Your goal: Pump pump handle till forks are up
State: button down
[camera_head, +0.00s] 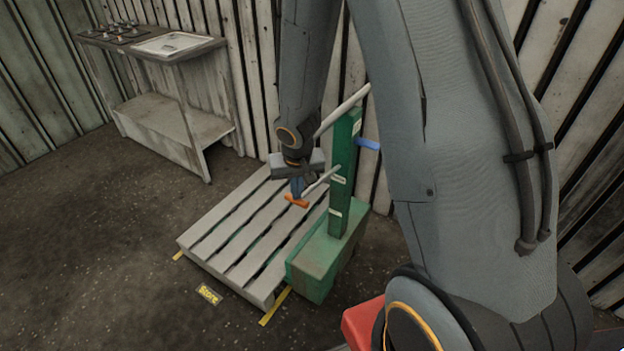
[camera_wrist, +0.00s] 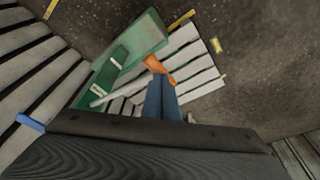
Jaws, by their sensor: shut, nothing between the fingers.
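The green jack (camera_head: 343,175) stands upright at the pallet's right side, its green base box beside the slats. A pale rod, the pump handle (camera_head: 322,181), sticks out from its post to the left and slants down to an orange grip (camera_head: 297,201). The rod (camera_wrist: 115,92) and orange grip (camera_wrist: 157,66) also show in the wrist view. My gripper (camera_head: 297,190) points down with its blue fingers shut. In the wrist view its fingertips (camera_wrist: 160,82) are right at the orange grip, overlapping it; I cannot tell if they touch. The forks are not clearly visible.
A grey slatted pallet (camera_head: 235,240) lies on the dark floor. A blue-ended lever (camera_head: 367,143) and a longer pale bar (camera_head: 345,107) are on the post. A yellow floor label (camera_head: 208,295) lies in front. A metal sink bench (camera_head: 165,95) stands at the wall.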

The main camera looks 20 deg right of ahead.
jog(key=shift+r+p, duration=0.4)
jog(key=shift+r, duration=0.2)
notch_tip(320, 180, down, 12)
jog(key=b, duration=1.6)
notch_tip(320, 180, up, 12)
jog(key=p, duration=1.4)
notch_tip(320, 180, up, 5)
jog(key=p, duration=0.5)
